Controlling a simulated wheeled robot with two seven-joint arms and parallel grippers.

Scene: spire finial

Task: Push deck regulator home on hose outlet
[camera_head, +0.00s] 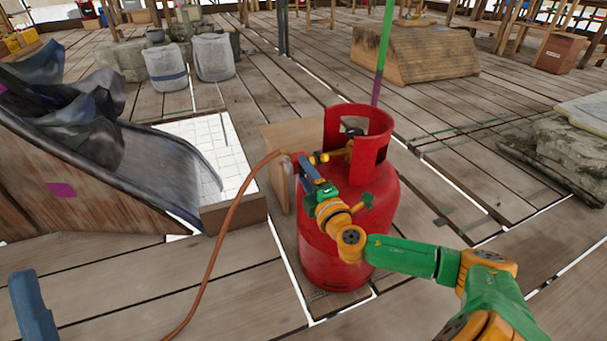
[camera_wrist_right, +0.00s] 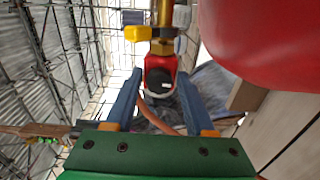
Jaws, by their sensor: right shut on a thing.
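The red deck regulator (camera_wrist_right: 160,70) sits between the blue fingers of my right gripper (camera_wrist_right: 160,76) in the right wrist view, and the gripper is shut on it. The brass hose outlet (camera_wrist_right: 163,18) with a yellow lever (camera_wrist_right: 138,33) is directly above it in that view. The regulator lines up with the outlet and appears to meet it; I cannot tell how far it is on. In the head view, my right gripper (camera_head: 303,165) is beside the red gas cylinder (camera_head: 335,255), and an orange hose (camera_head: 228,220) hangs from the regulator. One blue finger of my left gripper (camera_head: 35,306) shows at lower left.
A wooden board (camera_head: 284,140) stands behind the cylinder. A chute (camera_head: 140,165) with dark bags lies left. A green and purple pole (camera_head: 382,55) rises behind the cylinder. Stone blocks (camera_head: 555,150) are at right. The plank floor in front is mostly clear.

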